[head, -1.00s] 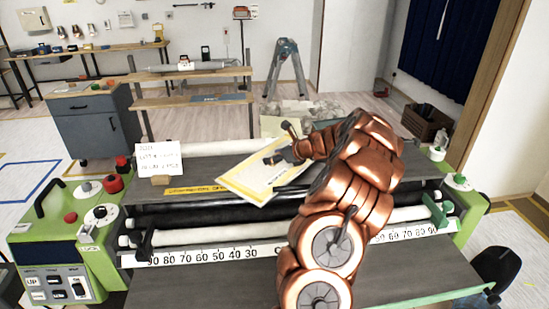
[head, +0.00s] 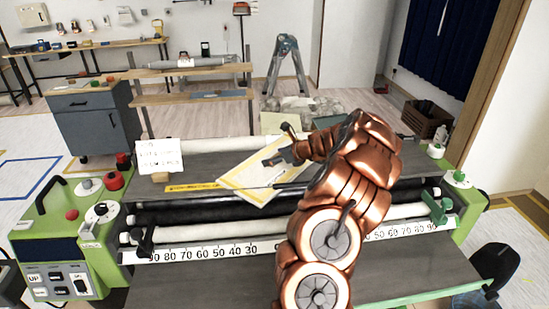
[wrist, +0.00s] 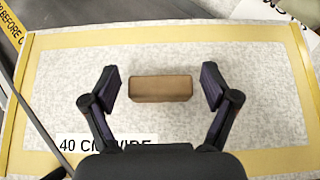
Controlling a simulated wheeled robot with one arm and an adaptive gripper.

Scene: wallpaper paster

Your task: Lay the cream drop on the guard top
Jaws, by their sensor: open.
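The cream drop (head: 240,180) is a pale sheet with a yellow border. It lies askew over the grey guard top (head: 205,163), and its near corner reaches the guard's front edge; what supports that corner I cannot tell. In the wrist view the drop (wrist: 270,120) fills most of the picture, with a brown block (wrist: 162,88) at its middle. My gripper (wrist: 162,84) is open, with one finger on each side of the block and a gap on both sides. In the head view my gripper (head: 282,158) is over the drop. My arm hides the drop's right part.
A yellow warning strip (head: 190,187) lies on the guard left of the drop. A white sign (head: 160,153) stands behind it. Rollers and a white scale (head: 205,254) run along the front. Red knobs (head: 115,180) are at the left. The guard's left part has free room.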

